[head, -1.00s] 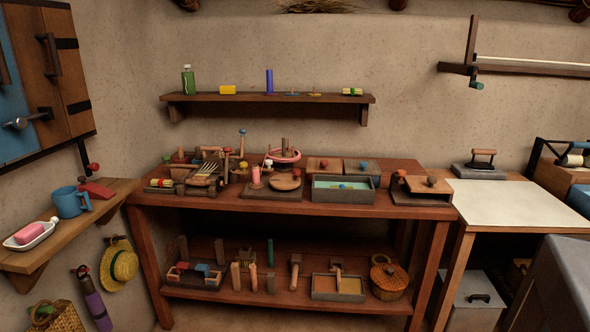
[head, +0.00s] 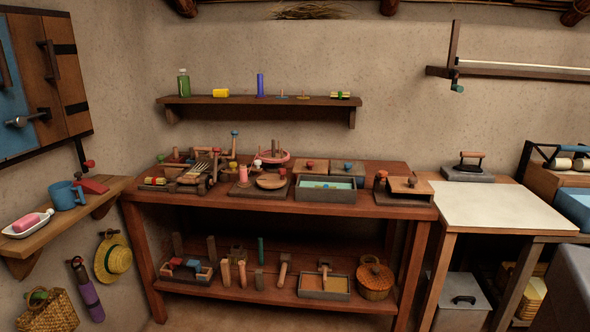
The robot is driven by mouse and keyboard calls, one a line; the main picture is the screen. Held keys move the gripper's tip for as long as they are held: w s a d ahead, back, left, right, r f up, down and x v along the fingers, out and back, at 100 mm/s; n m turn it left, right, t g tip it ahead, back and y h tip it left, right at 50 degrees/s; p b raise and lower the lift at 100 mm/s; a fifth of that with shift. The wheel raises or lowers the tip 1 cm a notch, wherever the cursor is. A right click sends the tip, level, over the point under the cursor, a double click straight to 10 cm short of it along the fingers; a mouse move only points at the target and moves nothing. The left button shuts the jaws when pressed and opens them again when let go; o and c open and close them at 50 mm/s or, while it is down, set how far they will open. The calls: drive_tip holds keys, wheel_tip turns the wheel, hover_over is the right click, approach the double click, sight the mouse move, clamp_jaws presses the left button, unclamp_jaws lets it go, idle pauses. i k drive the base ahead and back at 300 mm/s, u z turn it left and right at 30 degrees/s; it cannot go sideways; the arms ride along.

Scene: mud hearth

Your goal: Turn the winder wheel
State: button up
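No part labelled as a winder wheel can be picked out for certain. A pink ring (head: 274,158) with a wooden post lies toward the back of the brown workbench (head: 225,205), among small wooden devices. At the far right, a dark blue frame holds pale rollers (head: 562,163) on a wooden box; its right side is cut off by the picture edge. I cannot tell whether either is the winder. My gripper is not in view.
A wall shelf (head: 330,101) hangs above the bench. A side shelf (head: 95,207) with a blue mug (head: 66,195) is at the left. A pale-topped table (head: 490,207) stands right of the bench, its top mostly clear. A grey block (head: 572,270) fills the lower right.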

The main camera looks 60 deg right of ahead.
sight(271, 181)
drive_tip(key=k, duration=1)
drive_tip(key=z, duration=0.5)
drive_tip(key=i, duration=2.05)
